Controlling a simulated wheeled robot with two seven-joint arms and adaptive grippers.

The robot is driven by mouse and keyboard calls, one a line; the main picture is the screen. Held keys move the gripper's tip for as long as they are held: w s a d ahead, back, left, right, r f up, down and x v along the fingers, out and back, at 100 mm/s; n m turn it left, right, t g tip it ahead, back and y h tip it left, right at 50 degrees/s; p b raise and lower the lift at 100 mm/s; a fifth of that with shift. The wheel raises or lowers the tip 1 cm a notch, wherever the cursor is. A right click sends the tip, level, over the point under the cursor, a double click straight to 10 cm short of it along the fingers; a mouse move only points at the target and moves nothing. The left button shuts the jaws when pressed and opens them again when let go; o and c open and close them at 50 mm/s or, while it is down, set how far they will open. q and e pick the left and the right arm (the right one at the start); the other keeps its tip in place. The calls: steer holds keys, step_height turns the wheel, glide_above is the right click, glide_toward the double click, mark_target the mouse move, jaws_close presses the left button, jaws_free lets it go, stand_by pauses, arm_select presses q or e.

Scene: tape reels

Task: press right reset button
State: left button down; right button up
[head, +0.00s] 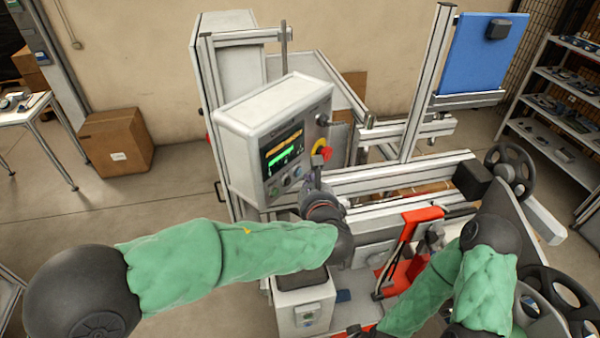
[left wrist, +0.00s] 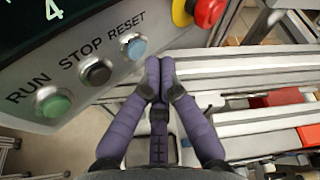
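The control box (head: 252,150) stands left of centre in the head view, with a lit screen and a row of buttons. In the left wrist view the buttons are a green RUN button (left wrist: 55,105), a dark STOP button (left wrist: 97,72) and a light blue RESET button (left wrist: 134,47). The RESET button also shows small in the head view (head: 297,171). My left gripper (left wrist: 159,62) has its purple fingertips together with nothing between them. Its tips are just right of and below the RESET button in that picture; contact is not evident.
A red emergency stop (left wrist: 207,11) on a yellow base sits close to the right of RESET. Metal rails (head: 375,180) and a red clamp (head: 412,240) lie right of the box. A cardboard box (head: 116,143) and a shelf (head: 560,105) stand farther off.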

arm_select(q)
steer(key=shift+w+a, duration=0.1)
steer(key=shift+a, duration=0.05)
steer(key=shift+w+a+b, duration=0.15)
steer(key=shift+a+b, duration=0.1)
steer(key=shift+b, duration=0.1)
steer(key=shift+w+a, duration=0.2)
steer(key=shift+a, duration=0.05)
stand_by(0.7)
steer(key=shift+s+d, duration=0.1)
steer(key=shift+d, duration=0.05)
steer(key=shift+s+d+b, duration=0.35)
steer(key=shift+d+b, duration=0.05)
steer(key=shift+d, duration=0.1)
stand_by(0.3)
steer(key=s+d, duration=0.1)
steer(key=d, duration=0.1)
steer(key=s+d, duration=0.1)
steer(key=d, duration=0.1)
steer(key=shift+s, duration=0.4)
